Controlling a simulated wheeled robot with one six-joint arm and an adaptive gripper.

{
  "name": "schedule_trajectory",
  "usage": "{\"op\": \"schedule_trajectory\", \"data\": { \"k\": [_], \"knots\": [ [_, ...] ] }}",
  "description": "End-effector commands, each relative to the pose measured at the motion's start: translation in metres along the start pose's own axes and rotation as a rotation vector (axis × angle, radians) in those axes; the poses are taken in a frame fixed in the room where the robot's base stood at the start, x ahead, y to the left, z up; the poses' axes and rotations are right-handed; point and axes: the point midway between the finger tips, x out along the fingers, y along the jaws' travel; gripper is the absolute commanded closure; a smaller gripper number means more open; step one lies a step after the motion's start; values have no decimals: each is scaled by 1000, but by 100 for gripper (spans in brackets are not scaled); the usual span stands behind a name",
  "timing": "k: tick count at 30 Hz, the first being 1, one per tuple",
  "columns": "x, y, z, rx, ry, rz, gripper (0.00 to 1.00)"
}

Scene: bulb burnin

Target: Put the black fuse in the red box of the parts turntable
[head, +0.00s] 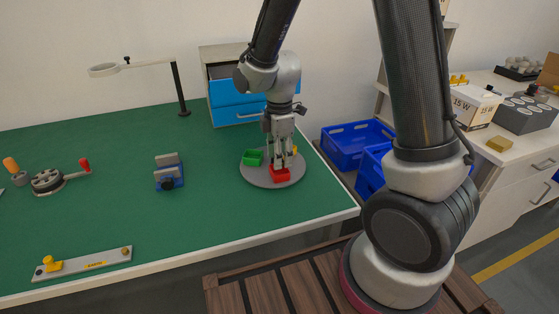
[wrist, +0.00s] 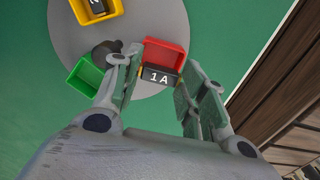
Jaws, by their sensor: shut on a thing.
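My gripper (head: 281,162) points down over the front of the grey parts turntable (head: 254,176). In the wrist view, my gripper (wrist: 157,84) is shut on the black fuse (wrist: 160,77), marked "1 A". The fuse shows at the near edge of the red box (wrist: 166,53) and overlaps it in the picture. I cannot tell how far it is above or inside the box. The red box (head: 280,175) sits at the turntable's front in the head view; the fingers hide part of it, and the fuse is not clear there.
A green box (head: 252,158) and a yellow box (wrist: 114,10) also sit on the turntable, beside a dark round knob (wrist: 105,48). The yellow box holds a dark labelled piece. A blue-drawered cabinet (head: 227,98) stands behind; a blue clamp block (head: 169,177) stands left.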

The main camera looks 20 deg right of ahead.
Motion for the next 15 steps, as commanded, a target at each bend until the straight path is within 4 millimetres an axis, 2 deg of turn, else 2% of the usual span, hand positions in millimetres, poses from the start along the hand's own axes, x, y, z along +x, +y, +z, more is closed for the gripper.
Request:
{"op": "schedule_trajectory", "data": {
  "k": [1, 4, 15],
  "knots": [
    [9, -1, 0, 0, -2, -4, 72],
    [19, -1, 0, 0, -1, -3, 72],
    [22, 0, 0, 1, 0, 0, 72]
  ]
}}
